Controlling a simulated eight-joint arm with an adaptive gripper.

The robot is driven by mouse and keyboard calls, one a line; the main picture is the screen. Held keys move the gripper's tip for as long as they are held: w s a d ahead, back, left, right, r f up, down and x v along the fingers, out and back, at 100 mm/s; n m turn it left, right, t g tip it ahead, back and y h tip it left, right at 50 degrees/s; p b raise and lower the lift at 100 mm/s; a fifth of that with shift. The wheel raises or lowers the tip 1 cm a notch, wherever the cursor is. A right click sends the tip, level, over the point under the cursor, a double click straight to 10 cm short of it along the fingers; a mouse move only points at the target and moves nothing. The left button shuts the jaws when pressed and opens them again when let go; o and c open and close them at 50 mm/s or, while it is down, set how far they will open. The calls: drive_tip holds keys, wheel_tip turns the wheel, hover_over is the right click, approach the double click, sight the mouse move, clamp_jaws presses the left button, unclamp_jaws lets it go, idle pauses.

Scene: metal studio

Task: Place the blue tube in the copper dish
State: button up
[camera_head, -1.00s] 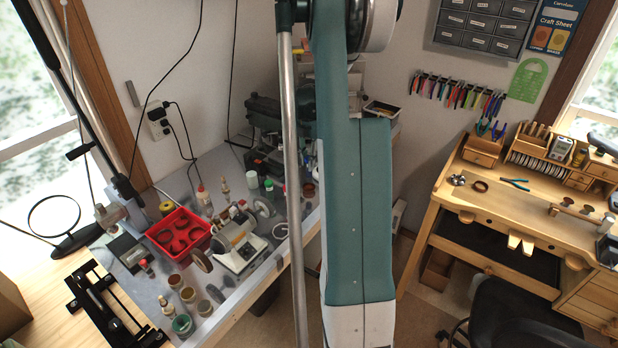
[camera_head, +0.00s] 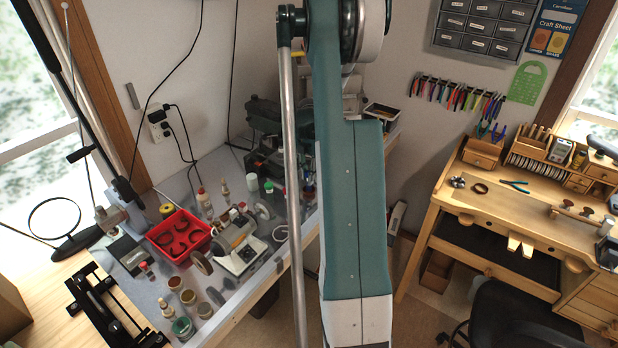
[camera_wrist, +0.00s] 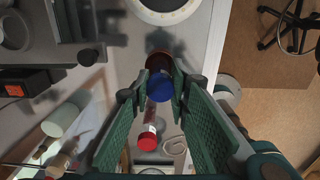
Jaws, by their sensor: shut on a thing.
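In the wrist view, the blue tube (camera_wrist: 160,86) shows end-on as a rounded blue shape between my fingertips. My gripper (camera_wrist: 159,88) has its two green fingers shut on it. A dark copper-brown round thing (camera_wrist: 160,60), which looks like the copper dish, shows just beyond the tube and is partly hidden by it. I cannot tell whether the tube is over it, touching it or inside it. In the head view, the reddish-brown thing (camera_head: 308,192) stands at the bench's right edge, beside my arm, which hides my gripper.
A red-capped bottle (camera_wrist: 147,138) stands close to my fingers. The grey bench (camera_head: 226,300) also carries a red tray (camera_head: 180,237), a small polishing machine (camera_head: 240,250) and several jars. A wooden workbench (camera_head: 470,210) stands at the right. The bench edge is close to my gripper.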

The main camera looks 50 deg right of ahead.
drive_tip(key=shift+f, duration=0.5)
drive_tip(key=shift+f, duration=0.2)
drive_tip(key=o, duration=0.9)
drive_tip(key=shift+c, duration=0.2)
drive_tip(key=shift+r, duration=0.15)
wheel_tip(320, 180, up, 12)
drive_tip(key=shift+r, duration=0.1)
idle(0.4)
